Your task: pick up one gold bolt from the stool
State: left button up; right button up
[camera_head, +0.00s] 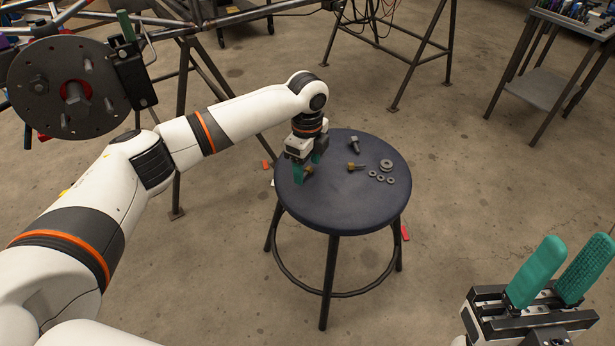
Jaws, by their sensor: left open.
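The dark round stool (345,205) stands in the middle of the view with small hardware on its seat. One gold bolt (356,166) lies near the middle of the seat. Another gold bolt (308,170) lies at the seat's left side, partly hidden by my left gripper. My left gripper (306,168) points down over the seat's left side with its green fingers apart, at this gold bolt. I cannot tell whether the fingers touch it. My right gripper (562,270) is at the lower right, its green fingers pointing up, apart and empty, away from the stool.
A grey bolt (355,145) lies at the back of the seat. Several grey washers or nuts (380,177) lie at its right. A metal frame with a dark hub disc (60,110) stands at the left. A side table (550,85) stands at the upper right.

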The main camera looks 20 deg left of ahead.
pick_arm(q)
jog(key=shift+f, duration=0.6)
jog(key=c, duration=1)
jog(key=shift+r, duration=0.1)
